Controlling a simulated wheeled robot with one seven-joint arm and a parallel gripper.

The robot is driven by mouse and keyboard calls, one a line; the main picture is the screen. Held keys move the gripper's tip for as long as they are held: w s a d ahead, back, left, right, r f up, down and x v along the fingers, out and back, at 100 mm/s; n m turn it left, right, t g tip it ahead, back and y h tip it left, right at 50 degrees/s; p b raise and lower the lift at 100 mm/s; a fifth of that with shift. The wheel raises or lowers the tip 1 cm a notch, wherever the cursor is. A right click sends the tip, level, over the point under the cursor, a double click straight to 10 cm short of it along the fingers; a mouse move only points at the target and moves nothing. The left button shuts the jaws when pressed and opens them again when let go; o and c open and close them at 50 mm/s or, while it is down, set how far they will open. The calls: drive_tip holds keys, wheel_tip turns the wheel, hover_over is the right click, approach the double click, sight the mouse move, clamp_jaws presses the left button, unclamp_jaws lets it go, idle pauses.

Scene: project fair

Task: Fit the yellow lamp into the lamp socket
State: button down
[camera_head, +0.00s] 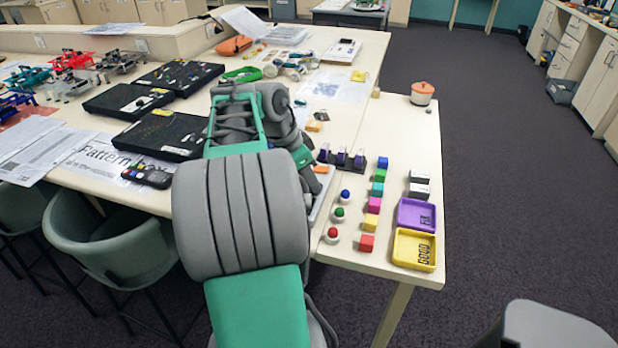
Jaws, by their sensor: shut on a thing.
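My arm (240,210) reaches forward over the table and fills the middle of the view. Its far end bends down beside the table's tray area, and my gripper's fingers are hidden behind the arm. I cannot make out the yellow lamp or the lamp socket. A light tray or board (322,200) shows only as a strip at the arm's right edge, with the rest hidden. To its right stand round-topped pieces in white bases: a blue one (345,195), a green one (339,213) and a red one (332,236).
Coloured cubes (371,222) stand in a row near a purple tray (402,217) and a yellow tray (399,253). A black stand with purple pieces (341,158) is behind them. An orange pot (422,93) stands at the far corner. Black cases (160,135) lie left.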

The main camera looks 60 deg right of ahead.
drive_tip(key=c, duration=1)
unclamp_jaws()
drive_tip(key=o, duration=0.4)
wheel_tip(320, 180, up, 7)
drive_tip(key=p, duration=0.6)
